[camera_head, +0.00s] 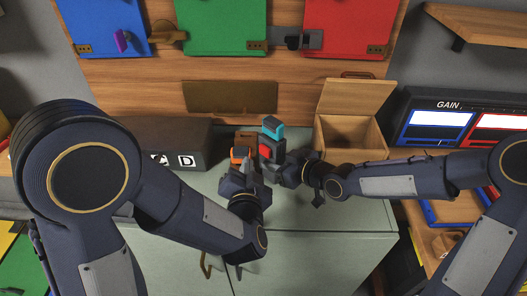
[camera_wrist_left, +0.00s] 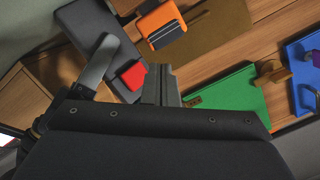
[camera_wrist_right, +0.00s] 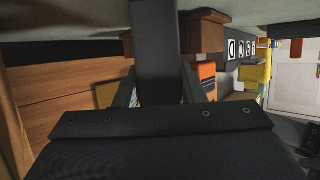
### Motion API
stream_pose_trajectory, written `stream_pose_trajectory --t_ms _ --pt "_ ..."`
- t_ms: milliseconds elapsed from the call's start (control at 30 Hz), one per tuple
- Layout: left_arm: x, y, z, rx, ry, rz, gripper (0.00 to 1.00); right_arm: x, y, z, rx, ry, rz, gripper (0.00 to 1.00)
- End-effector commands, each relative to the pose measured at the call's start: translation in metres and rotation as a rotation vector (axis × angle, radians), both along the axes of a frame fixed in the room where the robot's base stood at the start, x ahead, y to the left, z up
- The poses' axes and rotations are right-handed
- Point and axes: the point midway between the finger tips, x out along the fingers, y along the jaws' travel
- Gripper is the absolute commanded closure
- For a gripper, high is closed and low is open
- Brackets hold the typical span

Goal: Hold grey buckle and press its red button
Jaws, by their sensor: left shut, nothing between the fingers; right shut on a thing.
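The grey buckle (camera_head: 277,150) with a red button (camera_head: 265,153) stands on the light green cabinet top. My right gripper (camera_head: 285,165) is shut on the buckle from the right. In the right wrist view the dark buckle body (camera_wrist_right: 154,45) is between its fingers. My left gripper (camera_head: 249,162) is shut and empty, just left of the buckle. In the left wrist view its closed fingertips (camera_wrist_left: 160,75) are close beside the red button (camera_wrist_left: 132,75) on the grey buckle (camera_wrist_left: 85,30). I cannot tell whether they touch it.
An orange buckle (camera_head: 237,154) stands left of the grey one, close to my left gripper. A teal-topped block (camera_head: 272,125) is behind. An open wooden box (camera_head: 350,135) is at the right, a dark box (camera_head: 175,150) at the left. The cabinet's front top is clear.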

Motion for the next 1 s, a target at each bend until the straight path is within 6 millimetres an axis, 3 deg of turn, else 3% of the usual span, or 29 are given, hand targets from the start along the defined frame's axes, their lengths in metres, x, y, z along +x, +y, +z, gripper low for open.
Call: stream_pose_trajectory --t_ms 300,1000 --pt "0.017 -0.016 0.0 0.001 0.001 -0.001 1.0 0.0 0.0 0.0 -0.001 0.001 0.0 0.8" --pt "0.018 -0.016 0.0 0.001 0.001 -0.001 1.0 0.0 0.0 0.0 -0.001 0.001 0.0 0.8"
